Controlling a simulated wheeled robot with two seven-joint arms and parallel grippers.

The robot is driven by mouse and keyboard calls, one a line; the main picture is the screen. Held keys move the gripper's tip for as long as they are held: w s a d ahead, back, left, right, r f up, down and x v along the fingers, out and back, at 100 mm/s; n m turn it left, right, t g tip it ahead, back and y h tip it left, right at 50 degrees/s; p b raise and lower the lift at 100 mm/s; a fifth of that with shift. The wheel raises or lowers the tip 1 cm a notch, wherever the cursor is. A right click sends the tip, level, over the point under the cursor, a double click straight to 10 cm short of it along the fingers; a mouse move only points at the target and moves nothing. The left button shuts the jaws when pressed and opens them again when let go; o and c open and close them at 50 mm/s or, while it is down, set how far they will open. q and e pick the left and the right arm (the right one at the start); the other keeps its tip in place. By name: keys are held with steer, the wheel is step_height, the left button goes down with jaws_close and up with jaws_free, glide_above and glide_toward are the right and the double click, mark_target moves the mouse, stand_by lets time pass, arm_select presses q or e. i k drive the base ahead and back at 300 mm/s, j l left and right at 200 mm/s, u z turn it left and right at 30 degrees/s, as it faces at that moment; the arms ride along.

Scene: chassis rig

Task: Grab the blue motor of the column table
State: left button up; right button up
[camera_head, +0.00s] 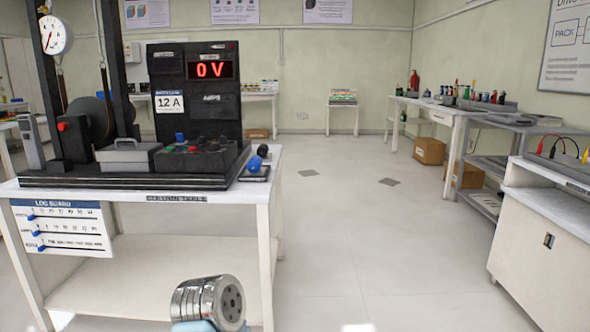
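A small blue rounded piece (256,162), which looks like the blue motor, lies at the right end of the white table (215,215) with the black column rig. It sits on or beside a dark flat pad (262,176), just right of the rig's black base. Its dark lower side is too small to make out. Neither gripper's fingers are in view. A shiny metal cylinder (222,302) with a dark, holed end face shows at the bottom edge, with pale blue under it. I cannot tell whether it is part of my arm.
The black panel (199,120) reading 0 V, a gauge (55,35) and a grey box (129,157) stand on the rig. Open floor (370,240) lies right of the table. A white cabinet (535,250) and a bench (435,106) stand at the right.

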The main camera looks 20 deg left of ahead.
mark_target(253, 168)
steer(key=i+l+u, duration=0.1)
steer(key=i+u, duration=0.2)
steer(key=i, duration=0.2)
steer(key=i+l+u, duration=0.25)
steer(key=i, duration=0.2)
steer(key=i+u, duration=0.15)
steer(key=u, duration=0.25)
steer(key=i+l+u, duration=0.15)
steer(key=u, duration=0.2)
steer(key=i+l+u, duration=0.15)
steer(key=u, duration=0.25)
steer(key=i+l+u, duration=0.1)
steer(key=u, duration=0.3)
steer(key=l, duration=0.1)
